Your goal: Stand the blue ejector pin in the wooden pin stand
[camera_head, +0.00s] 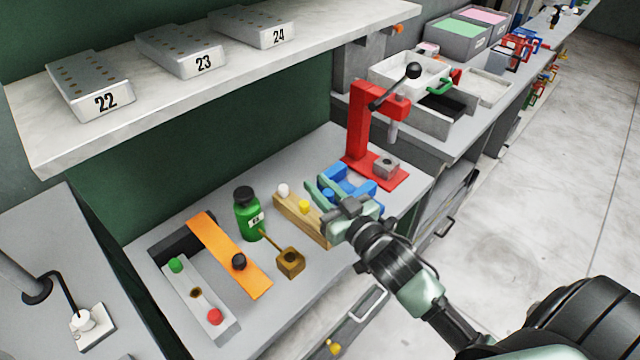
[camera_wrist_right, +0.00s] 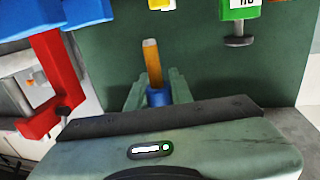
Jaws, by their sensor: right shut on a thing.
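My right gripper (camera_head: 322,190) is above or close beside the wooden pin stand (camera_head: 314,224) on the bench. It is shut on the blue ejector pin (camera_head: 328,194), whose blue part (camera_wrist_right: 157,97) shows between the fingers in the right wrist view. A brownish shaft lines up with this blue part there. The stand holds a white-topped pin (camera_head: 283,189) and a yellow-topped pin (camera_head: 304,206). My gripper and arm cover the stand's right side, and I cannot tell whether the blue pin touches it. My left gripper is not in view.
A red press (camera_head: 359,120) stands behind and right of the gripper, with blue fixtures (camera_head: 362,187) near it. A shelf (camera_head: 180,90) with numbered blocks overhangs the back.

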